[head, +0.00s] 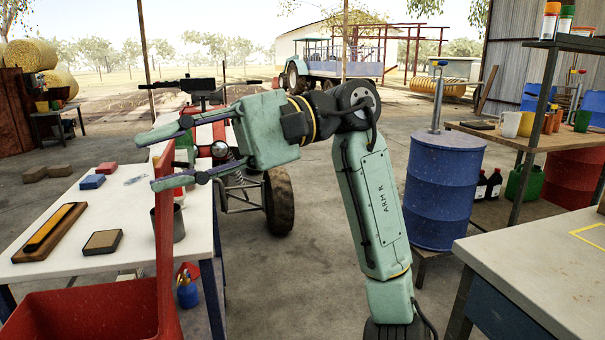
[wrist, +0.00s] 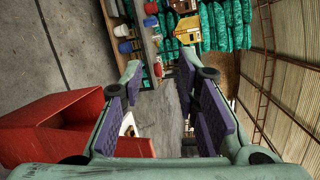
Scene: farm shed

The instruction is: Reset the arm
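My arm rises from the lower right of the head view and bends left at a raised elbow. My gripper (head: 146,163) is held up over the white table, pointing left. Its two long fingers are spread apart with nothing between them. In the wrist view the purple-padded fingers (wrist: 158,78) also stand apart, with open air and floor between them. A dark grey mug (head: 178,224) is on the table below the gripper; part of it is hidden behind a red upright.
The white table (head: 78,237) holds a brush-like wooden block (head: 50,231), a brown pad (head: 103,242) and a blue sponge (head: 92,182). A red crate (head: 85,312) stands in front. A blue barrel (head: 440,190) and a pale bench (head: 545,265) are at right.

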